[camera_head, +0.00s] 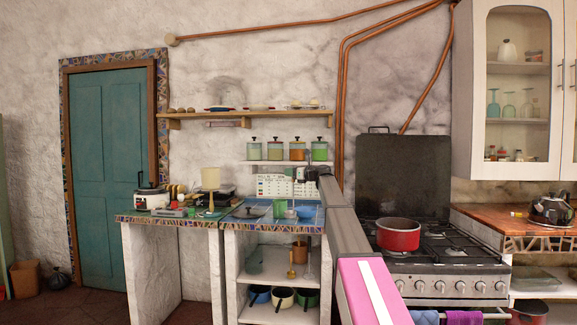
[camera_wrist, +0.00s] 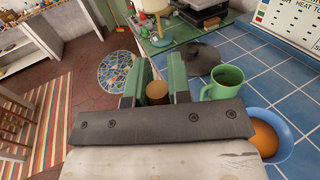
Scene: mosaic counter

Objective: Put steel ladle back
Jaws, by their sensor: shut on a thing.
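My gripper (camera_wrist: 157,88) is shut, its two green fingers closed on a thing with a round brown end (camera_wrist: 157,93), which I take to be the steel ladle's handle. The rest of it is hidden below the fingers in the wrist view. In the head view my gripper (camera_head: 311,172) is small and dark, above the front of the blue-tiled counter, and its grip does not show clearly. A thin grey upright shape (camera_head: 308,262) shows below the counter edge. I cannot tell whether it joins the held thing. A brass-coloured ladle (camera_head: 291,264) hangs beside it.
A green mug (camera_wrist: 223,82), a blue bowl (camera_wrist: 268,133) with an orange thing in it and a dark lid (camera_wrist: 203,58) stand on the tiles close to my gripper. Pots (camera_head: 283,297) sit on the shelf below. A red pot (camera_head: 398,235) stands on the stove.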

